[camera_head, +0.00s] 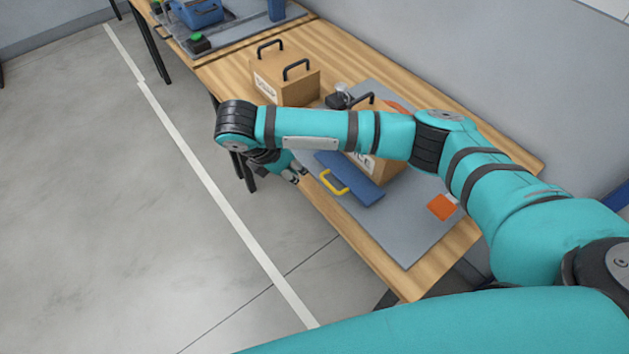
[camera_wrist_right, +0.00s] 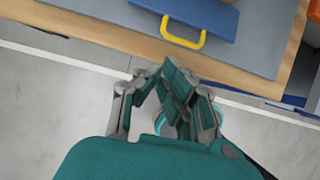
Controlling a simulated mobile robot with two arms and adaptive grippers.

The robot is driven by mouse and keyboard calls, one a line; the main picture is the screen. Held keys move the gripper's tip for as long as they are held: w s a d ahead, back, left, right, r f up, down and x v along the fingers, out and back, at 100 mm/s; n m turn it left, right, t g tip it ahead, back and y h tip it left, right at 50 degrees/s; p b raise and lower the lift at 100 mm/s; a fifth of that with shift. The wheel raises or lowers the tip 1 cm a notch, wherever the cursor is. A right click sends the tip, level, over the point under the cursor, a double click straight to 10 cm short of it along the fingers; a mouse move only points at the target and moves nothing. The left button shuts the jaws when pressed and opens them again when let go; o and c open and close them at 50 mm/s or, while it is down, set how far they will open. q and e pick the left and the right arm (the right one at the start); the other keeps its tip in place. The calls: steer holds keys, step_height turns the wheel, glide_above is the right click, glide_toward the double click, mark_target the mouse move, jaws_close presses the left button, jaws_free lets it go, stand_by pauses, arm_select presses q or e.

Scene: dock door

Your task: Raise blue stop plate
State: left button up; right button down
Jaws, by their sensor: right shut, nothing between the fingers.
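The blue stop plate (camera_head: 364,190) lies low on the near side of the grey board, with a yellow handle (camera_head: 334,183) at its front edge. My right arm hides part of the plate's surroundings. In the right wrist view the plate (camera_wrist_right: 212,15) and its yellow handle (camera_wrist_right: 184,42) are at the top. My right gripper (camera_head: 294,173) is just left of the handle, out past the table's front edge. In the right wrist view the gripper (camera_wrist_right: 172,82) is shut and empty, below the handle and apart from it. My left gripper is not in view.
The grey board (camera_head: 405,235) lies on the wooden table (camera_head: 462,243). A cardboard box with black handles (camera_head: 285,80) stands further back; another box (camera_head: 390,172) sits behind the plate, partly hidden by my arm. An orange square (camera_head: 441,207) is at right. The floor in front is clear.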

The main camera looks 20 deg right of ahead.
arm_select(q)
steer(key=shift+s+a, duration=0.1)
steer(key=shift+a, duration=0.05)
arm_select(e)
steer(key=p, duration=0.1)
glide_toward(317, 189)
steer(key=x, duration=0.5)
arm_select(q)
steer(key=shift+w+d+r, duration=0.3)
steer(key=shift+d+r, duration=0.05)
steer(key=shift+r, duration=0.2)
arm_select(e)
steer(key=shift+w+d+f, duration=0.15)
steer(key=shift+d+f, duration=0.15)
steer(key=shift+f, duration=0.3)
